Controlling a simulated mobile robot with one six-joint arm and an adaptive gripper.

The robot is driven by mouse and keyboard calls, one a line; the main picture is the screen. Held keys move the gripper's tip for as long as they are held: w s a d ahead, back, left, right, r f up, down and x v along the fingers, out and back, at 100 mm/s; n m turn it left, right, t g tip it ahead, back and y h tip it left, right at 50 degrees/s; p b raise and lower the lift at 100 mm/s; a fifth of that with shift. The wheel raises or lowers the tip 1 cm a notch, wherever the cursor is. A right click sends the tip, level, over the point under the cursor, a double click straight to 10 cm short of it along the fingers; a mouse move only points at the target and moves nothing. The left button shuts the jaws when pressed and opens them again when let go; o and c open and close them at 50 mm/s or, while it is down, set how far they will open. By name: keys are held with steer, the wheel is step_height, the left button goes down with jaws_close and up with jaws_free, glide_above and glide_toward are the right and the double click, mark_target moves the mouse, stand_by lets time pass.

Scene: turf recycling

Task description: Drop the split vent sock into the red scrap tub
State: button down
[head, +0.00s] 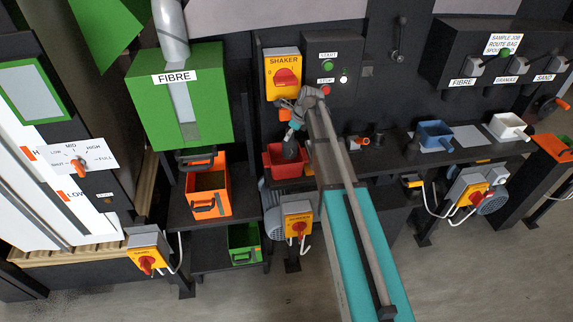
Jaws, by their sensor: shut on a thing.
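The red scrap tub (270,169) stands on the dark bench below the yellow shaker switch. My arm reaches over the bench from the right, and my gripper (290,153) points down at the tub's opening. The gripper is shut on a small dark thing, which I take to be the split vent sock. Its shape and any split are too small and dark to make out. I cannot tell whether it touches the inside of the tub.
An orange crate (222,198) sits on a lower shelf to the left, under the green FIBRE box (205,105). A small orange-handled part (357,142) lies right of my arm. A blue scoop (433,133) and a white scoop (510,124) stand farther right.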

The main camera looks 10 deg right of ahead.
steer(key=shift+c, duration=1.2)
jaws_free()
steer(key=shift+s, duration=0.1)
steer(key=shift+s+f+n, duration=0.1)
steer(key=shift+s+n, duration=0.4)
steer(key=shift+s, duration=0.05)
steer(key=s+f+n+g+h, duration=0.1)
steer(key=s+n+h, duration=0.1)
steer(key=s+n, duration=1)
steer(key=s+f+n+g+h+b, duration=0.1)
steer(key=s+n, duration=1.1)
steer(key=s, duration=0.3)
steer(key=shift+s+f+g+h, duration=0.3)
steer(key=shift+s+g+h, duration=0.1)
